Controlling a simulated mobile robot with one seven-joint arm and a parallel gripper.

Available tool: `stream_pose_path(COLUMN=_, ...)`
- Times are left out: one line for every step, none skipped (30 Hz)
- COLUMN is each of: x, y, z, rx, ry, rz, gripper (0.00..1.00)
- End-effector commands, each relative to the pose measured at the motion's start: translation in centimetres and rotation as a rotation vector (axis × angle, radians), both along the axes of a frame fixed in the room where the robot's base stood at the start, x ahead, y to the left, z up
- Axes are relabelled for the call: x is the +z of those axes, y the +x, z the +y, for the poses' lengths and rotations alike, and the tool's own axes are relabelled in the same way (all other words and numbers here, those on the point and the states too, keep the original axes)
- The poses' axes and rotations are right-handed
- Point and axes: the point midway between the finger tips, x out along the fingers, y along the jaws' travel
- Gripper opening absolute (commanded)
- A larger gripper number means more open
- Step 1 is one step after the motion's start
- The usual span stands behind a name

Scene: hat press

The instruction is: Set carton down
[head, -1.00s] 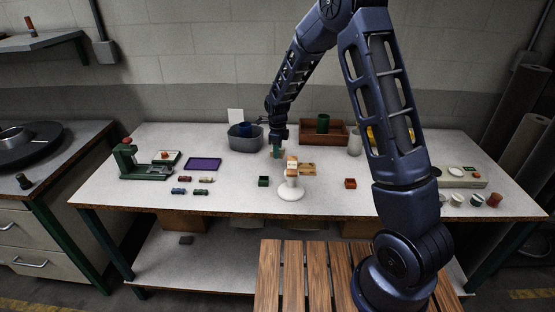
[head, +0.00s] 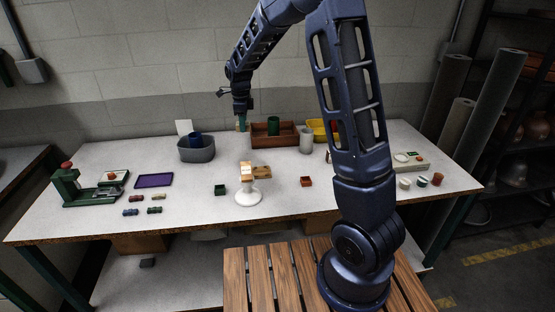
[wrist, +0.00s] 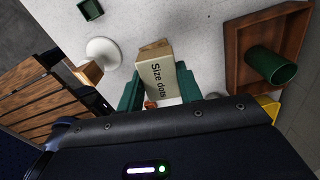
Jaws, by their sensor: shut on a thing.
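A tan carton (wrist: 157,74) lettered "Size dots" is between the two green fingers of my gripper (wrist: 159,88) in the wrist view. The gripper is shut on it. In the head view my gripper (head: 242,124) is at the back of the table, left of the wooden tray, and holds the carton (head: 237,126) above the tabletop. The carton is small there and partly hidden by the fingers. The white worktable (head: 330,170) lies below.
A wooden tray (head: 259,138) with a green cup (head: 273,125) stands at the back, beside a grey cylinder (head: 306,141). A grey bin (head: 197,155) is to the left.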

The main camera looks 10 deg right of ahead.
Motion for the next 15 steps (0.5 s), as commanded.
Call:
stream_pose_path(x=0.1, y=0.4, z=-2.3, rx=0.005, ry=0.0, rz=0.0, gripper=0.14)
stream_pose_path(x=0.1, y=0.6, z=-3.6, rx=0.013, ry=0.0, rz=0.0, gripper=0.14)
stream_pose_path(x=0.1, y=0.8, z=-5.2, rx=0.026, ry=0.0, rz=-0.001, gripper=0.14)
stream_pose_path(x=0.1, y=0.9, z=-6.4, rx=0.035, ry=0.0, rz=0.0, gripper=0.14)
stream_pose_path(x=0.1, y=0.9, z=-7.6, rx=0.044, ry=0.0, rz=0.0, gripper=0.14)
stream_pose_path(x=0.1, y=1.0, z=-9.2, rx=0.056, ry=0.0, rz=0.001, gripper=0.14)
stream_pose_path(x=0.2, y=1.0, z=-10.4, rx=0.064, ry=0.0, rz=0.0, gripper=0.14)
stream_pose_path(x=0.2, y=1.0, z=-11.4, rx=0.073, ry=0.0, rz=0.0, gripper=0.14)
stream_pose_path(x=0.2, y=1.0, z=-12.8, rx=0.084, ry=0.0, rz=0.0, gripper=0.14)
stream_pose_path(x=0.1, y=0.9, z=-13.7, rx=0.092, ry=0.0, rz=0.001, gripper=0.14)
stream_pose_path(x=0.1, y=0.9, z=-14.6, rx=0.1, ry=0.0, rz=0.001, gripper=0.14)
stream_pose_path(x=0.1, y=0.8, z=-15.6, rx=0.11, ry=0.001, rz=0.001, gripper=0.14)
stream_pose_path(x=0.1, y=0.8, z=-16.4, rx=0.115, ry=0.001, rz=0.0, gripper=0.14)
stream_pose_path(x=0.2, y=0.7, z=-17.0, rx=0.121, ry=0.001, rz=0.0, gripper=0.14)
stream_pose_path(x=0.2, y=0.6, z=-17.7, rx=0.128, ry=0.001, rz=0.0, gripper=0.14)
